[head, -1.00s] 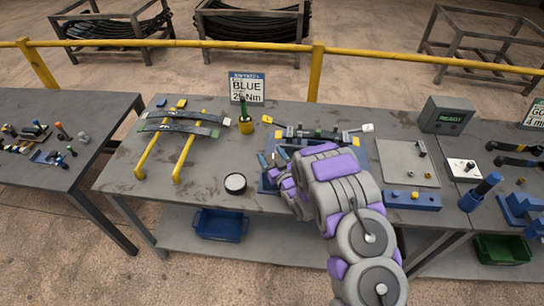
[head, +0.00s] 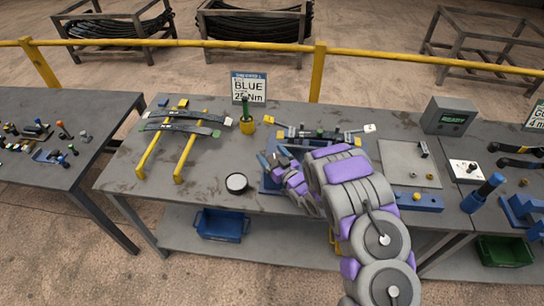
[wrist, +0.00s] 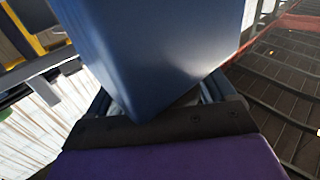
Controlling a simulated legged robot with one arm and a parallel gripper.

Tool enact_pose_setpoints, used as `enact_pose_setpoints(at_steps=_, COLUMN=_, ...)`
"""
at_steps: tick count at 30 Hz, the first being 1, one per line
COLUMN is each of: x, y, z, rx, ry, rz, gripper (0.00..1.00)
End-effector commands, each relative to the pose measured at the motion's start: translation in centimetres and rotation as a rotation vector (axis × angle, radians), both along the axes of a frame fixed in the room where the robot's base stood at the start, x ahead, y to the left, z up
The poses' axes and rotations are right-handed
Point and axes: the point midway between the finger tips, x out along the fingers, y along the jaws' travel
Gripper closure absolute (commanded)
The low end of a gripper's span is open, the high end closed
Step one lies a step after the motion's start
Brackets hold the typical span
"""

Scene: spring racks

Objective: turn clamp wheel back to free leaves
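The blue clamp fixture (head: 270,184) stands on the middle bench, with dark leaves (head: 312,134) lying across its back. My gripper (head: 276,160) is at the left front of this fixture, and my purple and grey arm hides much of it. No clamp wheel can be made out in either view. In the wrist view, a large plain blue block (wrist: 150,45) fills the space just in front of my gripper's dark base. It hides the fingertips, so I cannot tell whether they touch anything.
Two dark leaves (head: 186,128) rest on yellow rails (head: 150,157) at the left. A yellow railing (head: 180,44) runs behind.

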Motion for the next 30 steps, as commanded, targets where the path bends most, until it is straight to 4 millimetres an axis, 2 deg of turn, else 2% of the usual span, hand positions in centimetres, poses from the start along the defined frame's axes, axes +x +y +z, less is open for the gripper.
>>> enact_pose_setpoints(at_steps=3, x=0.0, y=0.0, z=-0.1, rx=0.0, ry=0.002, rz=0.0, gripper=0.06)
enact_pose_setpoints(at_steps=14, x=-0.7, y=-0.5, z=-0.3, rx=-0.004, ry=0.008, rz=-0.001, gripper=0.06)
enact_pose_setpoints(at_steps=20, x=-3.1, y=-2.6, z=-0.3, rx=-0.005, ry=0.008, rz=-0.003, gripper=0.06)
enact_pose_setpoints(at_steps=30, x=-9.0, y=-7.1, z=-0.4, rx=-0.004, ry=0.01, rz=-0.003, gripper=0.06)
